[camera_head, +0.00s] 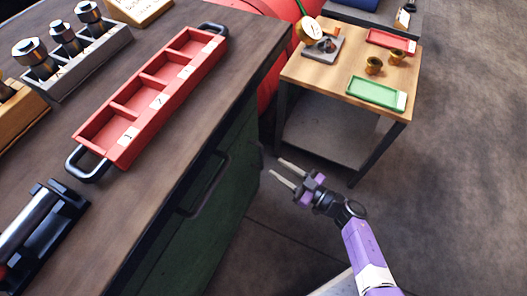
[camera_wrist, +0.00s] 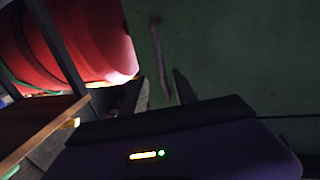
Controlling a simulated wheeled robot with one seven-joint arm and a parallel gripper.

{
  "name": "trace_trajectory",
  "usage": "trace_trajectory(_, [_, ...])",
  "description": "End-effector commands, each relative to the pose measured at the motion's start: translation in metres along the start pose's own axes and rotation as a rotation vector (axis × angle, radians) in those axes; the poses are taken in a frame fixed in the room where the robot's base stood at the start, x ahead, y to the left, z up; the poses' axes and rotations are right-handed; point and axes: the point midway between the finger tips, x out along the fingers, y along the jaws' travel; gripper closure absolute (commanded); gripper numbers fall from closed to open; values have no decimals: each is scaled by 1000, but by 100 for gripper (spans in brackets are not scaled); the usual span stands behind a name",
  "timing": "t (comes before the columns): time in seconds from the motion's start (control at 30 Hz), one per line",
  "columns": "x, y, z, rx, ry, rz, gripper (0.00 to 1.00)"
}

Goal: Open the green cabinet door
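The green cabinet (camera_head: 225,200) stands under the dark workbench, its front facing right, with the door closed flush as far as I can see. A dark bar handle (camera_head: 207,187) is on its front. In the wrist view the green front (camera_wrist: 235,60) fills the upper right, with a thin bar handle (camera_wrist: 158,60) running up it. My gripper (camera_head: 281,169) is open and empty, to the right of the cabinet front near its far end. In the wrist view the fingers (camera_wrist: 160,80) stand apart, with the handle appearing between them; I cannot tell the remaining distance.
The workbench top (camera_head: 215,70) carries a red tray (camera_head: 120,110) and a grey socket holder (camera_head: 85,70). A small wooden table (camera_head: 330,80) stands beyond my gripper, with a green tray (camera_head: 375,93) and a red tray (camera_head: 391,40). A red cylinder (camera_wrist: 95,40) is behind. Floor at right is clear.

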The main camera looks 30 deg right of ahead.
Motion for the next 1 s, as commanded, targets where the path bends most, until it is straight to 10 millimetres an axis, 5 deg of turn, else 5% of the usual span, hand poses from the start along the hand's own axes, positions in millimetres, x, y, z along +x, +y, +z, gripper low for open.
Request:
trace_trajectory(0.17, [5,-2,-2,35,8,-9,66])
trace_trajectory(0.63, [69,-2,-2,34,9,-8,66])
trace_trajectory(1.0, [78,-2,-3,35,8,-6,66])
